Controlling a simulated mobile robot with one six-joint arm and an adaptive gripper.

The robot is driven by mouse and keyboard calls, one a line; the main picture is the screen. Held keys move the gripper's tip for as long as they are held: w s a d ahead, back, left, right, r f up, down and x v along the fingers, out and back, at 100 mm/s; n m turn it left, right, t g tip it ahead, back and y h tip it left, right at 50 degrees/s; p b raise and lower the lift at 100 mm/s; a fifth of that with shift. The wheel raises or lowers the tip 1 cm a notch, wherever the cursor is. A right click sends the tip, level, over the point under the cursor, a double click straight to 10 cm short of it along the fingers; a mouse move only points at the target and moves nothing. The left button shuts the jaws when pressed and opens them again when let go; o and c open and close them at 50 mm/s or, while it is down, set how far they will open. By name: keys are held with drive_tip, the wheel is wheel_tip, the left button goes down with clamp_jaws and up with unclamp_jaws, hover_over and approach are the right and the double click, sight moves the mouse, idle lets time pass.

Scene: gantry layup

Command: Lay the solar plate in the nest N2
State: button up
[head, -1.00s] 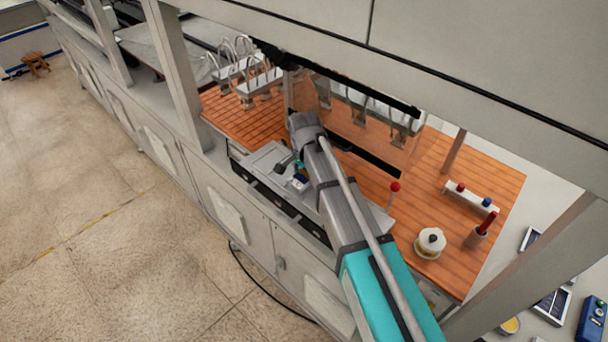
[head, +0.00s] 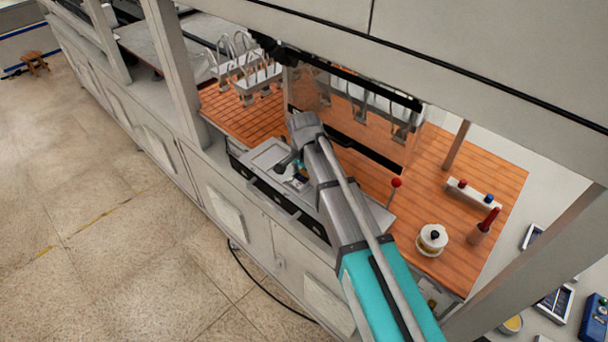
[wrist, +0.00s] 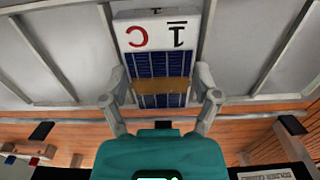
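The solar plate (wrist: 158,65) is a dark blue ribbed panel with a copper-coloured band and a white end marked "1" and "C", upside down in the wrist view. My gripper (wrist: 163,82) has its grey fingers against both sides of the plate and is shut on it. In the head view my gripper (head: 290,162) is over the grey tray area (head: 268,152) at the bench's front edge; the plate is mostly hidden there by my arm. No N2 label can be read, so I cannot tell which place is nest N2.
Grey panels with raised ribs (wrist: 62,62) lie around the plate in the wrist view. A tinted screen with a black bar (head: 365,150) stands behind my arm. A red-topped stick (head: 396,183) and a white round pot (head: 432,239) stand to the right on the orange slatted top.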

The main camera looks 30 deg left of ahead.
drive_tip(key=shift+o, duration=1.2)
drive_tip(key=shift+r, duration=0.1)
